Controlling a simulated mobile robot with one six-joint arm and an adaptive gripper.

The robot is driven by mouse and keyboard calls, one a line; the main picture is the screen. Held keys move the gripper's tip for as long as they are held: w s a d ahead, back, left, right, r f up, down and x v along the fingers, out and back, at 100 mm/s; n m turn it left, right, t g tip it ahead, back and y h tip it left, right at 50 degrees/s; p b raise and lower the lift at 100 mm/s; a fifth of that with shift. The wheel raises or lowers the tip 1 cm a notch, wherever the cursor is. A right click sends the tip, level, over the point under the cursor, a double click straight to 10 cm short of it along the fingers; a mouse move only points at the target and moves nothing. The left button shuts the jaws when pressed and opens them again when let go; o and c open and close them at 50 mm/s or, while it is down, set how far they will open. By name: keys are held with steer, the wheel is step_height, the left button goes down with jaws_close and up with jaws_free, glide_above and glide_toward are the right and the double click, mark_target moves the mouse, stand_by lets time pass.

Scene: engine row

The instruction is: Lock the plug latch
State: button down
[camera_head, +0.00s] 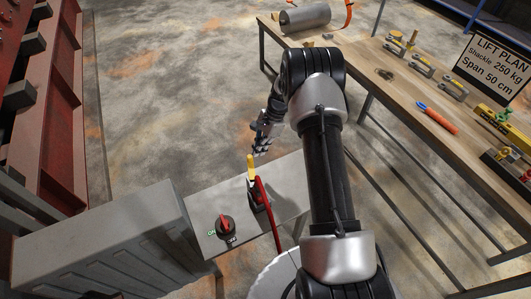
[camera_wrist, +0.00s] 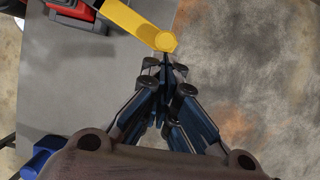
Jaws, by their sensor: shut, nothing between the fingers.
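The plug latch (camera_head: 251,167) is a yellow lever standing up from a dark and red plug housing (camera_head: 258,197) on a grey box top. In the wrist view the yellow latch (camera_wrist: 140,22) slants across the top, its round end just ahead of my fingertips. My gripper (camera_head: 261,150) is just above and beside the latch in the head view. In the wrist view my gripper (camera_wrist: 165,65) is shut, with its fingers together and empty. Whether the tips touch the latch end, I cannot tell. The plug housing is partly cut off in the wrist view.
A red cable (camera_head: 268,215) runs from the plug. A red-handled rotary switch (camera_head: 225,225) sits to its left on the grey box (camera_head: 203,207). A wooden workbench (camera_head: 405,110) with shackles and an orange-handled tool (camera_head: 437,117) stands to the right. Open floor lies behind the box.

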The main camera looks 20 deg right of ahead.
steer(key=shift+w+a+n+g+b, duration=0.35)
steer(key=shift+a+n, duration=0.2)
steer(key=shift+n, duration=0.25)
steer(key=w+d+r, duration=0.1)
steer(key=d+r, duration=0.6)
steer(key=r, duration=0.2)
steer(key=shift+w+d+r+p, duration=0.2)
steer(key=shift+d+p, duration=0.1)
steer(key=shift+p, duration=0.15)
